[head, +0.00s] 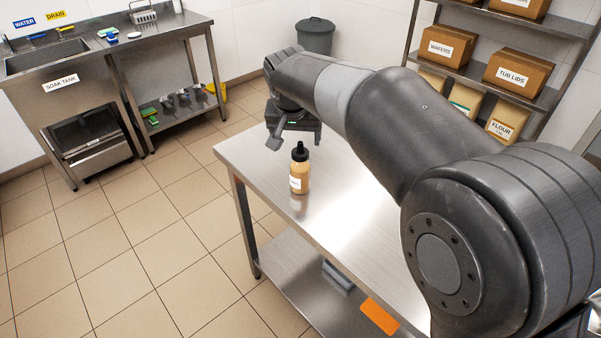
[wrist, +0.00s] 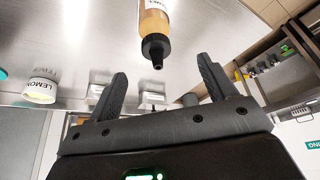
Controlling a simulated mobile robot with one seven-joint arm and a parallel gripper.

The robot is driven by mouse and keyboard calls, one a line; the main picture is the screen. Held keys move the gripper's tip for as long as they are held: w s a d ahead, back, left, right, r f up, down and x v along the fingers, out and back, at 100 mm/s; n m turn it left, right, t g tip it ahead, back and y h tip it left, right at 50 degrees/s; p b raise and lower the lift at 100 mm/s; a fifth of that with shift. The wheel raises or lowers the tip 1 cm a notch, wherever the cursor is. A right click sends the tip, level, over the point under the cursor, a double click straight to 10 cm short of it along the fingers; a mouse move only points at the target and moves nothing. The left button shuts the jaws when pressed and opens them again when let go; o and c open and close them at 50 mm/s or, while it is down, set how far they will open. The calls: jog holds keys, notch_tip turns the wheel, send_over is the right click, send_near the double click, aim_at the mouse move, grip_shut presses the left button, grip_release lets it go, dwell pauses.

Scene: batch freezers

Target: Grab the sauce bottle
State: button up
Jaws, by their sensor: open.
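The sauce bottle (head: 299,176) stands upright on the steel table, near its left edge. It has a tan body, a white label and a black nozzle cap. In the wrist view, the bottle (wrist: 154,22) comes down from the top edge with its black nozzle pointing at my gripper (wrist: 163,84). My gripper is open, with one finger on either side and nothing between them. The nozzle lies beyond the fingertips, in line with the gap. In the head view, my gripper (head: 296,138) is just behind the bottle's cap, and my arm partly hides it.
In the wrist view, a white tub labelled LEMON (wrist: 40,90) is at left. A soak tank (head: 75,115) stands at left, and shelves with boxes (head: 445,46) stand behind. A grey bin (head: 315,37) is at the back.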

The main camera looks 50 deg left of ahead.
aim_at(300, 153)
jog(key=x, duration=1)
jog(key=shift+w+d+f, duration=0.2)
jog(key=shift+d+f, duration=0.05)
jog(key=shift+f, duration=0.15)
jog(key=shift+r, duration=0.1)
jog(key=c, duration=1.6)
